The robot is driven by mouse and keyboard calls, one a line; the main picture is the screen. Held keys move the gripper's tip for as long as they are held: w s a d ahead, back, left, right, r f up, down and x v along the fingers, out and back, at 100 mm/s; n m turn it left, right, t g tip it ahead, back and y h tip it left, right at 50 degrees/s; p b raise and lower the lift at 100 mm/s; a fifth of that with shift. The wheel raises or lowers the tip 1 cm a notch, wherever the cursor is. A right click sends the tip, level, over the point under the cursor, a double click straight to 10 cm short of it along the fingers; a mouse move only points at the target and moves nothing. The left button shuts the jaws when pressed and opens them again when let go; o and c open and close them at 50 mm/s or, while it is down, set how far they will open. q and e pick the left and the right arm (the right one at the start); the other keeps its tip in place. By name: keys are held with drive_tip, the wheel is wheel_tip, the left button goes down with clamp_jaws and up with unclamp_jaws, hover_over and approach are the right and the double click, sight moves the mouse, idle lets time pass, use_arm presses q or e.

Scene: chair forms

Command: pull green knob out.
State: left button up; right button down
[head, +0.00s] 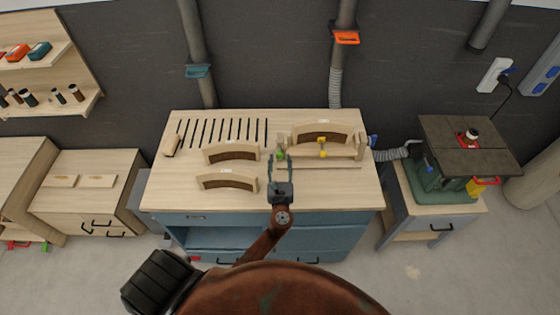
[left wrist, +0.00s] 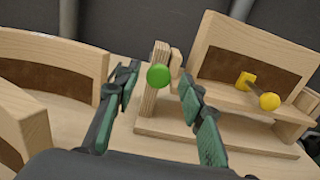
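The green knob (left wrist: 158,75) is a round ball on the front of a light wooden upright at the left end of a wooden fixture (left wrist: 220,138). In the head view the knob (head: 281,156) shows small, just beyond my left gripper (head: 279,165). In the left wrist view my left gripper (left wrist: 155,100) is open, its two dark green fingers spread on either side of the knob with gaps between. It holds nothing. How far the fingertips reach past the knob is hard to tell. My right gripper is not in view.
A yellow knob (left wrist: 269,101) and a chair form (left wrist: 255,62) sit on the fixture to the right. Two curved chair forms (head: 232,153) (head: 227,181) stand on the workbench (head: 330,197) to the left. The bench front right is clear.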

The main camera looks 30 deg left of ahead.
use_arm(q)
drive_tip(key=v, duration=1.2)
drive_tip(key=shift+d+f, duration=0.1)
idle(0.4)
